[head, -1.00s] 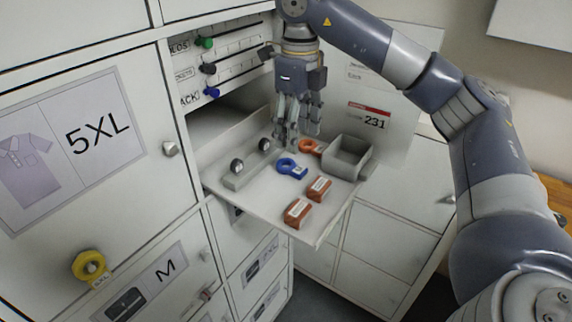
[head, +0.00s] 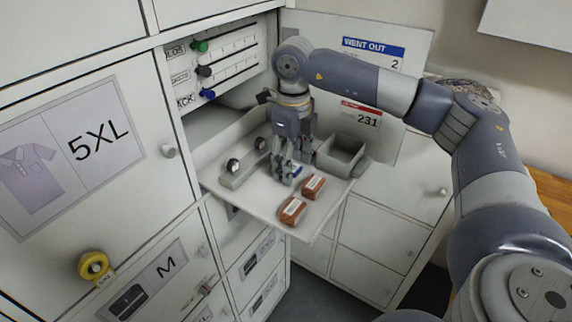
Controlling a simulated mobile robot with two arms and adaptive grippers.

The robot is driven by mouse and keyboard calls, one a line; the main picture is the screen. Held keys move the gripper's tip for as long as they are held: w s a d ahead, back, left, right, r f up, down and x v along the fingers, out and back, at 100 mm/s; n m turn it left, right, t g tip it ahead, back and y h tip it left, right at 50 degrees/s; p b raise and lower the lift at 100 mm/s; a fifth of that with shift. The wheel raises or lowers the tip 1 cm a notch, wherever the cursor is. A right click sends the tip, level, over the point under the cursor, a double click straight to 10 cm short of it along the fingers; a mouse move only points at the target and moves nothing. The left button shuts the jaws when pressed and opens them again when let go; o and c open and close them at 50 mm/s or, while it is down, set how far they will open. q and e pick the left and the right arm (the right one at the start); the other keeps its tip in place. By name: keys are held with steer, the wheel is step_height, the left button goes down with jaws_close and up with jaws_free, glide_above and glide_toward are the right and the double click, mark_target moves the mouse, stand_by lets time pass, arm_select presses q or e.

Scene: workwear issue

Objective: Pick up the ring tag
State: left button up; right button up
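My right gripper (head: 286,178) points down over the fold-down shelf (head: 243,199), its fingertips low at the blue ring tag. Only a small blue part of this ring tag (head: 297,170) shows beside the fingers. The rest of it is hidden, so I cannot tell whether the fingers are closed on it. The orange ring tag is hidden behind the gripper. A yellow ring tag (head: 94,266) hangs on the locker front at the lower left. My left gripper is not in view.
Two red-brown labelled blocks (head: 292,210) (head: 313,186) lie just right of the gripper. A grey open bin (head: 341,157) stands at the shelf's right. A grey holder with two round knobs (head: 236,178) is on the left. Sliders with coloured knobs (head: 204,71) are above.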

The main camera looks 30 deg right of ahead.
steer(key=shift+s, duration=0.1)
steer(key=c, duration=0.8)
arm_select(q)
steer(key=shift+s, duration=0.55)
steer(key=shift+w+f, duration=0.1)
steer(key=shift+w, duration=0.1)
arm_select(e)
steer(key=shift+r, duration=0.1)
